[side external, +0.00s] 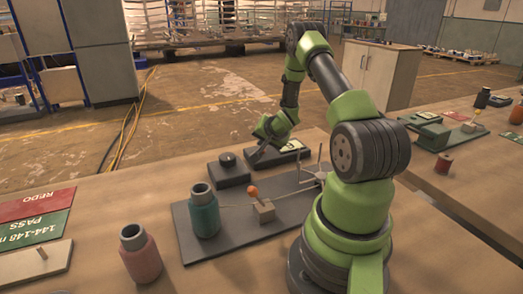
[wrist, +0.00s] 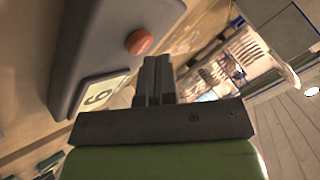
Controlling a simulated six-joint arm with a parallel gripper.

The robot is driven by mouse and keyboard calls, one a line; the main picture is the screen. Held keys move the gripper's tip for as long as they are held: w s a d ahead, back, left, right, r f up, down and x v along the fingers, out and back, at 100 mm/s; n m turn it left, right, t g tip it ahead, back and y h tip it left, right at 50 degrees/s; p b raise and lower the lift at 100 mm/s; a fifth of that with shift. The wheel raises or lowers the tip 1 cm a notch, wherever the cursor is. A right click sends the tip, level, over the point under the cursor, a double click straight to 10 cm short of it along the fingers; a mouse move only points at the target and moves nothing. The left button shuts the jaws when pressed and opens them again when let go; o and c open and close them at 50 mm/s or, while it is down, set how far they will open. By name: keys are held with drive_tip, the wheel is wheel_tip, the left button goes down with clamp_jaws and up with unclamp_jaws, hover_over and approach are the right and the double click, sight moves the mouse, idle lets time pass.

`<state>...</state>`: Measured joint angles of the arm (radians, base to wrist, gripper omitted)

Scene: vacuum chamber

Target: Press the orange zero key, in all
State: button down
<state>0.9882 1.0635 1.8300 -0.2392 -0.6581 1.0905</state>
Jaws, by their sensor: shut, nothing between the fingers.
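The orange zero key (wrist: 139,42) is a round button on a dark grey box (wrist: 75,60) in the wrist view. The box has a pale display (wrist: 97,95) with a large dark digit. My gripper (wrist: 154,62) is shut and empty, its fingertips close to the key in the picture; I cannot tell whether they touch it. In the side view my gripper (side external: 259,152) is low beside the dark box with the pale display (side external: 292,146). The orange key cannot be made out there.
A dark box with a black knob (side external: 228,160) stands left of my gripper. Nearer are a grey board (side external: 180,222), a teal bottle (side external: 204,215), an orange ball (side external: 253,191) over a wooden block (side external: 264,210) and a pink bottle (side external: 140,258).

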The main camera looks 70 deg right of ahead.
drive_tip(key=shift+f, duration=0.4)
idle(0.5)
drive_tip(key=shift+r, duration=0.85)
drive_tip(key=shift+r, duration=0.1)
drive_tip(key=shift+r, duration=2.4)
